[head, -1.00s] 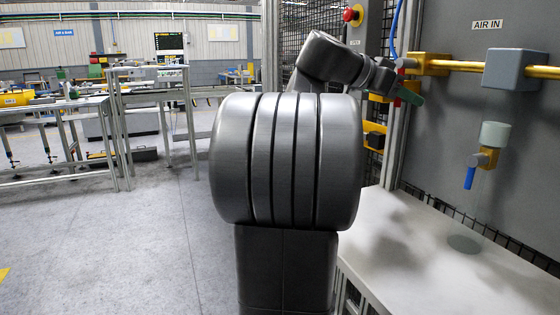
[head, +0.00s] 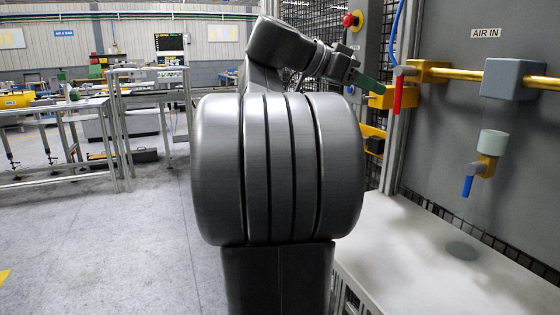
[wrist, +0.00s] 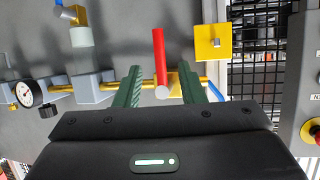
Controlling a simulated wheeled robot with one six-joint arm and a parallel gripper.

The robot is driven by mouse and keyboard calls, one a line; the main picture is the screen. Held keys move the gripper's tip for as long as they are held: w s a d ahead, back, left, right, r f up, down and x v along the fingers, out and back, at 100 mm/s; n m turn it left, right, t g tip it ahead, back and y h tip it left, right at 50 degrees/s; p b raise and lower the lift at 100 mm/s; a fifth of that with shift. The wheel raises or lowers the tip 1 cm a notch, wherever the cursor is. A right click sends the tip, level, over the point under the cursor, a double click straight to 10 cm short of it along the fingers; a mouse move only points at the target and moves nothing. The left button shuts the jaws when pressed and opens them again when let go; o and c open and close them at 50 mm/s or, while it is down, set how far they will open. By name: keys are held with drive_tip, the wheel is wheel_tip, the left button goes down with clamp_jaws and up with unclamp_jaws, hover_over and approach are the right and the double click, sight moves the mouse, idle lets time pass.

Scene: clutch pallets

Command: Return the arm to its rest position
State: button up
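My gripper (head: 370,82) is up at the right of my raised arm in the head view, its green fingers pointing right. The wrist view shows the two green fingers of my gripper (wrist: 160,68) spread apart, with nothing held between them. A red valve handle (head: 398,92) hangs down from the brass air pipe, just right of the fingertips in the head view. The red handle (wrist: 159,55) shows between and beyond the fingers in the wrist view. My arm hides part of the frame behind it.
A grey panel with an AIR IN label (head: 486,33) carries a brass pipe (head: 455,71), a grey block (head: 513,78) and a blue-handled valve (head: 485,165). A white bench (head: 430,250) stands below. A red stop button (head: 348,20) is on the post. Open floor (head: 110,240) lies left.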

sight(396, 96)
drive_tip(key=b+x, duration=0.2)
drive_tip(key=x, duration=0.8)
drive_tip(key=shift+d+f, duration=0.15)
drive_tip(key=shift+s+d+r+p, duration=0.2)
drive_tip(key=shift+r+p, duration=0.1)
drive_tip(key=shift+p, duration=0.45)
drive_tip(key=shift+s+f+n+g+h+p, duration=0.1)
drive_tip(key=shift+s+n+g+h+p, duration=0.3)
drive_tip(key=shift+n, duration=0.4)
drive_tip(key=shift+s, duration=0.15)
